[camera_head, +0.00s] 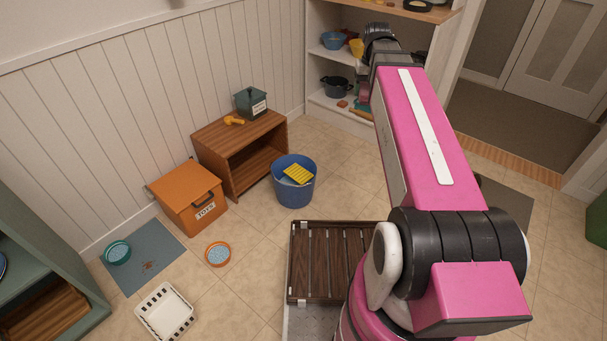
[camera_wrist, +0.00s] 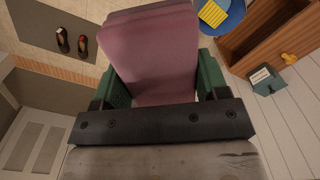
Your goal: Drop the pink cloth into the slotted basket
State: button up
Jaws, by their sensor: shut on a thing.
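The pink cloth (camera_wrist: 155,55) is a dusky pink, folded-looking piece that fills the middle of the wrist view. My gripper (camera_wrist: 163,88) has green fingers on both sides of the cloth and is shut on it. In the head view my arm hides most of the gripper, and only a small part of the gripper and cloth shows by the shelf at the back. The slotted basket (camera_head: 180,325) is white and stands on the floor at the lower left of the head view, far from my gripper. Its inside looks empty.
A blue bucket (camera_head: 294,192) holding a yellow item stands mid-floor. An orange toy box (camera_head: 188,197), a wooden bench (camera_head: 215,150) and a grey-blue mat (camera_head: 146,258) line the left wall.

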aim_at(175, 315)
jog(key=k+l, duration=0.15)
jog(key=k, duration=0.25)
jog(key=u, duration=1.7)
jog(key=i+l+u, duration=0.5)
jog(key=i+u, duration=0.15)
jog(key=i, duration=0.3)
jog(key=j, duration=0.35)
